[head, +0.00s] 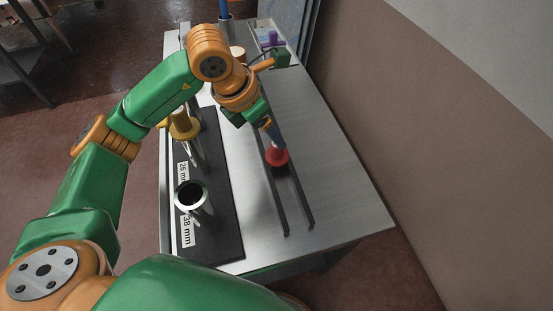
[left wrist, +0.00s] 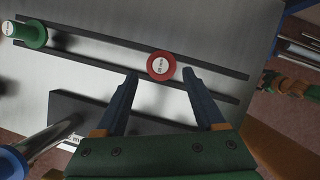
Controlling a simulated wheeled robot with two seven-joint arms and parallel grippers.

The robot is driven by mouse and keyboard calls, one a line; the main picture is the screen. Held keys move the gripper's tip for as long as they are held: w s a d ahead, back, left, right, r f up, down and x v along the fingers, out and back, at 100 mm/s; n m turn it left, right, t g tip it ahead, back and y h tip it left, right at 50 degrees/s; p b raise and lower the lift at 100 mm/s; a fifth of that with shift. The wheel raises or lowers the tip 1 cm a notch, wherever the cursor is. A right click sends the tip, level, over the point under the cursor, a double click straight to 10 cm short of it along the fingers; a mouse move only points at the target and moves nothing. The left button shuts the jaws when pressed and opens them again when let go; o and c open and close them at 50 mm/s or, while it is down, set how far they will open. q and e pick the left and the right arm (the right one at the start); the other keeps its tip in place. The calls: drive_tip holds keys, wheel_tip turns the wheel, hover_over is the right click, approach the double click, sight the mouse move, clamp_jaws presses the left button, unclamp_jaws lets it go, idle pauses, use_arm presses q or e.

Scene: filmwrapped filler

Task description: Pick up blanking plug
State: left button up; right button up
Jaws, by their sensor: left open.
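A red blanking plug (head: 277,157) with a pale label on its top stands at the two dark rails on the metal table. In the left wrist view the red plug (left wrist: 161,66) shows between and slightly beyond the fingertips. My left gripper (head: 270,135) is just above it in the head view, pointing down; in the wrist view its two blue fingers (left wrist: 160,75) are spread apart and empty. A green plug (left wrist: 31,34) lies farther left along the rails in the wrist view. A yellow plug (head: 184,124) sits on a metal tube in the head view. My right gripper is not visible.
An open metal tube (head: 203,211) stands on a black base (head: 228,235) with size labels, left of the rails. A tray with purple items (head: 270,39) is at the far end. The table (head: 345,195) is clear right of the rails, with a wall beyond.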

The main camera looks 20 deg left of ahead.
sight(277, 153)
use_arm(q)
drive_tip(key=x, duration=0.4)
drive_tip(key=p+x, duration=0.1)
drive_tip(key=x, duration=0.1)
drive_tip(key=shift+s+a+f, duration=0.1)
drive_tip(key=shift+s+f, duration=0.05)
drive_tip(key=shift+f, duration=0.35)
clamp_jaws()
